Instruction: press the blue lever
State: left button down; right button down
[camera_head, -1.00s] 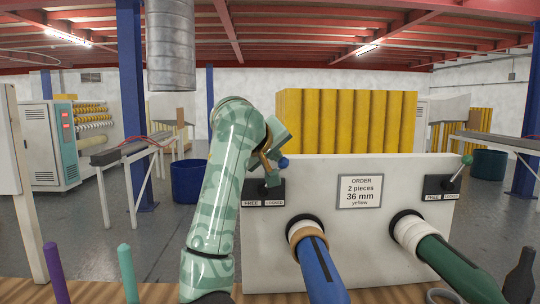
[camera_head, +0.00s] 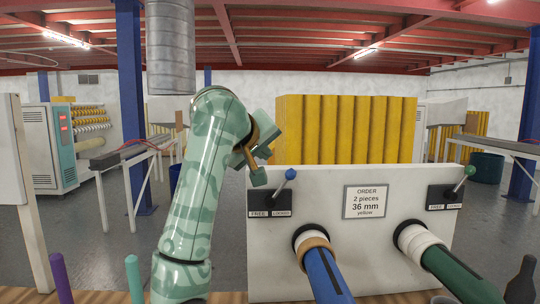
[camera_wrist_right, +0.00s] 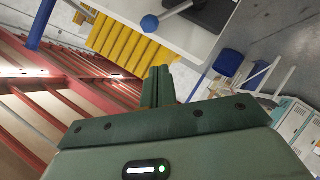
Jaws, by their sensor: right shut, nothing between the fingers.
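The blue lever (camera_head: 290,174) has a round blue knob on a thin stem. It stands on a black plate (camera_head: 268,203) with "FREE" and "LOCKED" labels, at the upper left of the white panel, and leans to the right. My right gripper (camera_head: 259,178) is shut and empty, just left of the knob and apart from it. In the right wrist view the shut fingers (camera_wrist_right: 158,76) show below the blue knob (camera_wrist_right: 150,23), with a gap between them. My left gripper is not in view.
The white panel (camera_head: 330,255) carries an order sign (camera_head: 366,201), a blue roll (camera_head: 328,275) and a green roll (camera_head: 455,270) sticking out towards me. A green lever (camera_head: 469,172) is at the panel's upper right. Purple (camera_head: 60,275) and teal (camera_head: 133,275) pegs stand at the front left.

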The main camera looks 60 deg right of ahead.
jog(key=p+v, duration=0.1)
jog(key=v, duration=0.5)
jog(key=shift+s+a, duration=0.2)
jog(key=shift+r, duration=0.15)
